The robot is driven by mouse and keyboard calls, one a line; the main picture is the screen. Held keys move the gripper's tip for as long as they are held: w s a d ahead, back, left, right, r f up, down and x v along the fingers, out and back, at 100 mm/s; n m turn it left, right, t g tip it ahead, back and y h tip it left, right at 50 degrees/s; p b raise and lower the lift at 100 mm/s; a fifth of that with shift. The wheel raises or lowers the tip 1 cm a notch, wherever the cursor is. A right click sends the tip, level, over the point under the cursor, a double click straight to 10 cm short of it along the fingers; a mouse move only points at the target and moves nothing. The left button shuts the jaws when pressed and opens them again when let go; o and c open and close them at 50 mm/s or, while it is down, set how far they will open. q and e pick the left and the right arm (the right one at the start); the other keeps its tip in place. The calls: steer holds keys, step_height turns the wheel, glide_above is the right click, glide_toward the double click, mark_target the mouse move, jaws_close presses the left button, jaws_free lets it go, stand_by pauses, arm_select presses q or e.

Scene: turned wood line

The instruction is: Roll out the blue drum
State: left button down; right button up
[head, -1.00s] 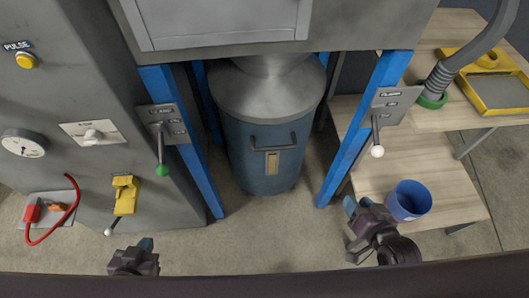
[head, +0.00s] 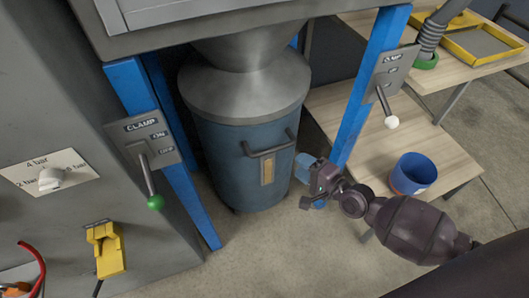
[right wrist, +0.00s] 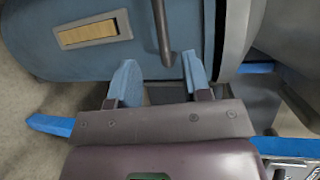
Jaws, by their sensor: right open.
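The blue drum (head: 222,160) stands upright on the floor under a grey metal cone (head: 245,85), between two blue posts. A dark bar handle (head: 270,146) sticks out from its front above a tan label (head: 267,172). My right gripper (head: 309,183) is open and empty, just right of the handle at the drum's side. In the right wrist view the drum (right wrist: 75,65) fills the upper part, and the handle (right wrist: 163,30) lies just beyond the gap between the open blue fingers (right wrist: 160,75). My left gripper is out of view.
A clamp lever with a green knob (head: 155,202) is on the left post; one with a white knob (head: 391,122) is on the right post. A blue tub (head: 413,174) stands on the low wooden shelf. A yellow fixture (head: 106,250) is on the grey cabinet. Floor before the drum is clear.

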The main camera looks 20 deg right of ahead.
mark_target(278, 150)
steer(key=b+x, duration=0.1)
steer(key=x, duration=0.9)
steer(key=shift+w+a, duration=0.15)
steer(key=shift+w, duration=0.25)
steer(key=shift+c, duration=0.2)
jaws_close()
